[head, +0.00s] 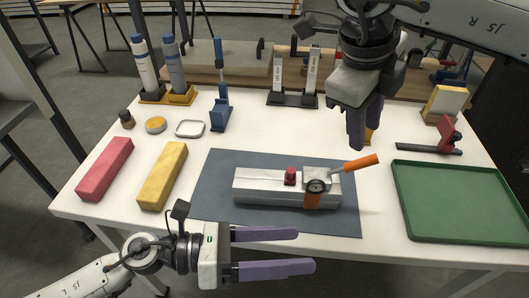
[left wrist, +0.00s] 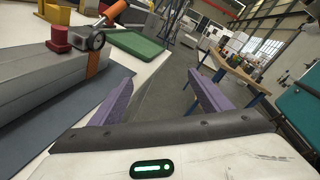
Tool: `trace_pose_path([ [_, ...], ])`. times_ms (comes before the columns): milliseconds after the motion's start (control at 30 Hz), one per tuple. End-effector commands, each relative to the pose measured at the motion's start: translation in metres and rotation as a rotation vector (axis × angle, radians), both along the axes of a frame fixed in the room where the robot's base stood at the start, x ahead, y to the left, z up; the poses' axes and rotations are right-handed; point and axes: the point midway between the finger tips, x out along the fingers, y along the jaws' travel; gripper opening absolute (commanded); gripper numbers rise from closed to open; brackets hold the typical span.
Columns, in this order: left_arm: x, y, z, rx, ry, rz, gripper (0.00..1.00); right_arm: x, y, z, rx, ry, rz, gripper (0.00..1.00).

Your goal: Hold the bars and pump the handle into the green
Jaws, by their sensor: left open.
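Two long pale grey bars (head: 262,186) lie side by side on the blue-grey mat (head: 220,212). They also show at left in the left wrist view (left wrist: 45,82). A clamp-like block with a round dark gauge (head: 317,186), an orange part below it and a red knob (head: 290,176) sits on them. Its orange handle (head: 358,164) points up to the right. The gauge reading is too small to tell. My left gripper (head: 290,252) is open and empty in front of the bars, fingers pointing right. My right gripper (head: 366,135) hangs fingers-down above and behind the handle, apart from it; its opening is unclear.
A green tray (head: 455,200) lies at right. Red (head: 105,168) and yellow (head: 163,175) blocks lie at left. Bottles (head: 145,70), a blue stand (head: 220,115) and a dark rack (head: 293,99) stand behind. A red-and-black tool (head: 440,145) is at back right.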

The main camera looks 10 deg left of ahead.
Motion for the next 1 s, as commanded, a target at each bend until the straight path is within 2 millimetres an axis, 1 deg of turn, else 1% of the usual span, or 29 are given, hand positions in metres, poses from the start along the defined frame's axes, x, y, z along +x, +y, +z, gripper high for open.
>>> trace_pose_path([
  [33, 0.005, -0.004, 0.001, -0.008, 0.085, -0.041, 0.71, 0.0, 0.0, 0.0, 0.0, 0.0, 0.0, 0.31],
  [133, 0.009, -0.008, 0.001, -0.007, 0.282, -0.117, 0.71, 0.0, 0.0, 0.0, 0.0, 0.0, 0.0, 0.31],
  [267, 0.015, -0.009, 0.004, 0.033, 0.546, -0.194, 0.71, 0.0, 0.0, 0.0, 0.0, 0.0, 0.0, 0.31],
  [433, 0.024, -0.002, 0.012, 0.143, 0.89, -0.245, 0.71, 0.0, 0.0, 0.0, 0.0, 0.0, 0.0, 0.31],
  [567, 0.032, 0.009, 0.022, 0.263, 1.149, -0.231, 0.71, 0.0, 0.0, 0.0, 0.0, 0.0, 0.0, 0.31],
  [767, 0.045, 0.036, 0.047, 0.486, 1.523, -0.104, 0.71, 0.0, 0.0, 0.0, 0.0, 0.0, 0.0, 0.31],
  [867, 0.052, 0.053, 0.063, 0.603, 1.694, 0.015, 0.71, 0.0, 0.0, 0.0, 0.0, 0.0, 0.0, 0.31],
  [1000, 0.062, 0.079, 0.092, 0.757, 1.906, 0.245, 0.71, 0.0, 0.0, 0.0, 0.0, 0.0, 0.0, 0.31],
])
